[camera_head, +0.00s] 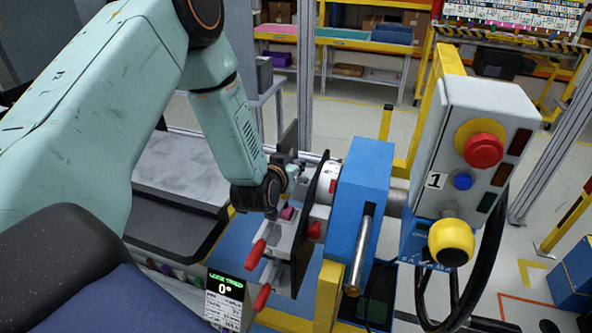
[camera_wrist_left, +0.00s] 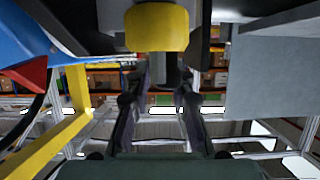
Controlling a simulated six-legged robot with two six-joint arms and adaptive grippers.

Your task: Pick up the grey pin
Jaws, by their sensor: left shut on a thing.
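My left gripper (camera_head: 290,174) reaches in from the left to the fixture on the workstation, beside a dark round plate. In the left wrist view its two fingers (camera_wrist_left: 163,88) close around a dark grey cylindrical piece (camera_wrist_left: 166,70), which looks to be the grey pin. In the head view the gripper and fixture mostly hide what is held. A yellow cylindrical part (camera_wrist_left: 157,27) sits just beyond it in the wrist view. My right gripper is not in view.
A blue block (camera_head: 366,177) with a metal rod (camera_head: 360,255) stands right of the gripper. Red-tipped levers (camera_head: 256,254) sit below it. A control box (camera_head: 475,150) with a red button and yellow knob stands further right. A small display (camera_head: 224,297) reads 0°.

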